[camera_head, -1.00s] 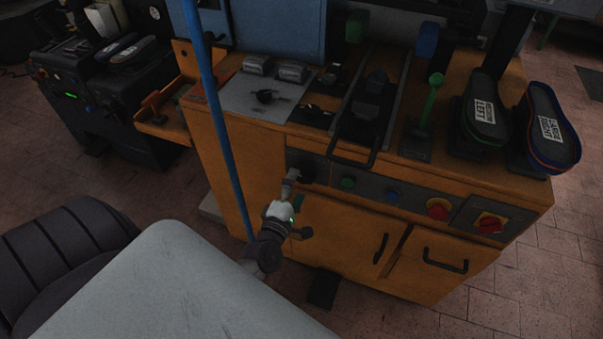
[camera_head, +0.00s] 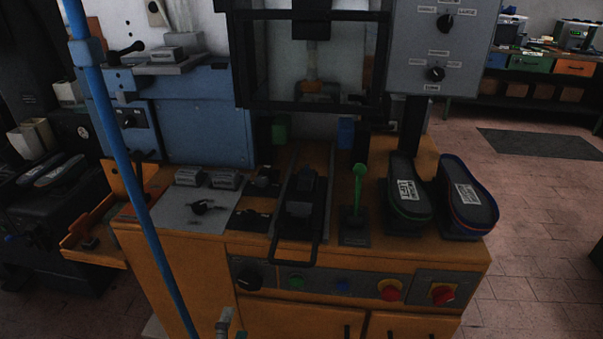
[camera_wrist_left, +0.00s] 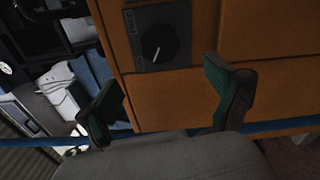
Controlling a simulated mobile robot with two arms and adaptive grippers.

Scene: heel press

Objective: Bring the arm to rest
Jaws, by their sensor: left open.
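My left gripper shows at the bottom edge of the head view (camera_head: 226,324), low in front of the orange press cabinet (camera_head: 180,275), mostly cut off by the frame. In the left wrist view its two dark green-padded fingers (camera_wrist_left: 165,105) are spread wide with nothing between them. A black dial (camera_wrist_left: 158,50) on a dark plate lies beyond the fingertips, apart from them. The same cabinet front shows a black knob (camera_head: 249,278) at the left of its control strip in the head view. My right gripper is not in view.
A blue pole (camera_head: 128,165) stands in front of the cabinet's left side. On top are a black U-shaped handle (camera_head: 295,252), a green lever (camera_head: 358,190) and two shoe soles (camera_head: 408,192). Open floor (camera_head: 540,215) lies to the right.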

